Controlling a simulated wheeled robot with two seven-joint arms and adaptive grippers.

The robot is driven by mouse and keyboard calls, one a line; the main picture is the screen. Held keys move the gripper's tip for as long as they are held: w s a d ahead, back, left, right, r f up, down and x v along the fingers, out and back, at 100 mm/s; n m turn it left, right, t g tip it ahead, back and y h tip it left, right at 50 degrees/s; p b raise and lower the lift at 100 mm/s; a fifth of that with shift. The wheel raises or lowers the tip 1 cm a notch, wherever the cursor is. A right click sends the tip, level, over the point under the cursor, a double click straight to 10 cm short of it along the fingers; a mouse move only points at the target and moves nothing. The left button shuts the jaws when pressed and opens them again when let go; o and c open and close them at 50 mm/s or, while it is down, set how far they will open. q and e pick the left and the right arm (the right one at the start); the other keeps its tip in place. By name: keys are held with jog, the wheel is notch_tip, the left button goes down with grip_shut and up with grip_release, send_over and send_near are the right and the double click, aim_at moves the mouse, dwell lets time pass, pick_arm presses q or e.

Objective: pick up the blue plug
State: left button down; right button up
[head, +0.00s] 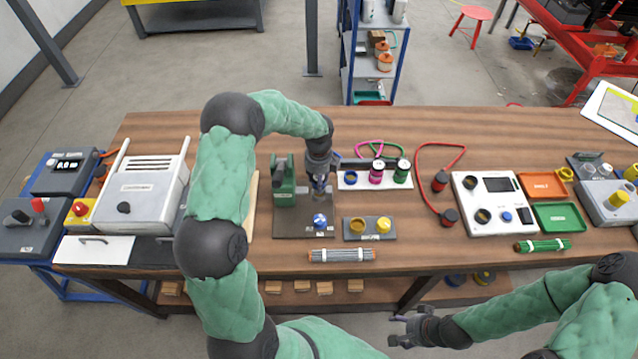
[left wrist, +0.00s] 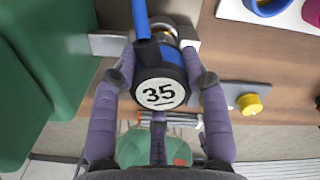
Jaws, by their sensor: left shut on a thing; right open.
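The blue plug (left wrist: 158,93) has a black end with a white disc marked 35 and a blue hose running up. It sits between the two fingers of my left gripper (left wrist: 155,55), which is shut on it. In the head view my left gripper (head: 319,190) points down beside the green pump (head: 284,188), and its fingers largely hide the plug. A brass-coloured part shows beyond the plug; I cannot tell whether they are joined. My right gripper (head: 408,331) is open and empty, in front of the table's near edge.
A white holder (head: 361,181) with magenta and green plugs stands right of my left gripper. A cable bundle (head: 342,255) lies in front. A white panel (head: 490,200) stands farther right.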

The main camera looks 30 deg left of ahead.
pick_arm(q)
jog(key=s+d+r+p, duration=0.2)
jog(key=s+d+r, duration=0.5)
jog(key=s+r, duration=0.3)
jog(key=shift+s+d, duration=0.3)
jog(key=shift+s, duration=0.65)
jog(key=shift+r, duration=0.1)
